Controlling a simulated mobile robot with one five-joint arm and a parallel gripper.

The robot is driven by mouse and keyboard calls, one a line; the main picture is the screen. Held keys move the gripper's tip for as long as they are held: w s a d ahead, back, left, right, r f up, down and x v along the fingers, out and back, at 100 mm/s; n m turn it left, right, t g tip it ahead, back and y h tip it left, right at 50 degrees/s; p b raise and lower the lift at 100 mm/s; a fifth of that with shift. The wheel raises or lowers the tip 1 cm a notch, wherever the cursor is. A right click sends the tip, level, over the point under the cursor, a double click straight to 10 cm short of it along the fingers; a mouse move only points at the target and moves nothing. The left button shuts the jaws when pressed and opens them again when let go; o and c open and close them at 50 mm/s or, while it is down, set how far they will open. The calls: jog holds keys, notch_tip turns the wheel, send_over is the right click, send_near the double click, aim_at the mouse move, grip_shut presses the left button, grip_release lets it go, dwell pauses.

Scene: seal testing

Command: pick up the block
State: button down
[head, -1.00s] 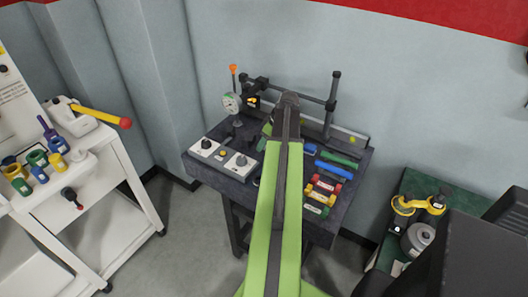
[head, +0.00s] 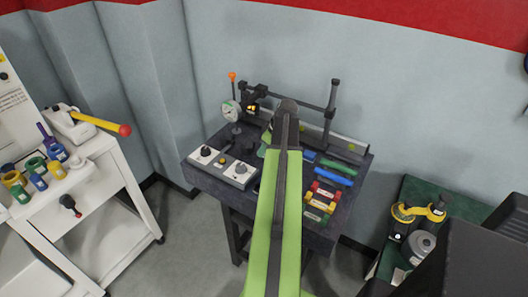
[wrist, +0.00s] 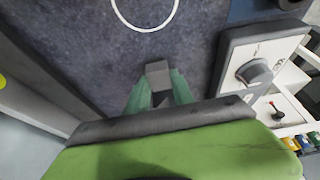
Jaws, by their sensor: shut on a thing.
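In the wrist view my gripper (wrist: 160,88) has its green fingers closed on a small grey block (wrist: 157,69). The block shows at the fingertips, over the dark table top (wrist: 95,50). I cannot tell whether it touches the surface. In the head view my own arm reaches over the dark table (head: 338,215) and hides most of the gripper and the block.
A white ring mark (wrist: 145,27) lies ahead of the block. A switch box with a knob (wrist: 255,72) stands to the right. A dial gauge (head: 230,111) stands at the table's back left. Coloured pieces (head: 324,188) lie right of my arm.

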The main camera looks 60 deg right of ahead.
notch_tip(320, 180, up, 5)
jog(key=p, duration=0.4)
jog(key=shift+f+p, duration=0.15)
jog(key=shift+p, duration=0.15)
jog(key=s+r+p, duration=0.4)
jog(key=s, duration=0.7)
jog(key=shift+s+d+r+p, duration=0.35)
jog(key=shift+d, duration=0.05)
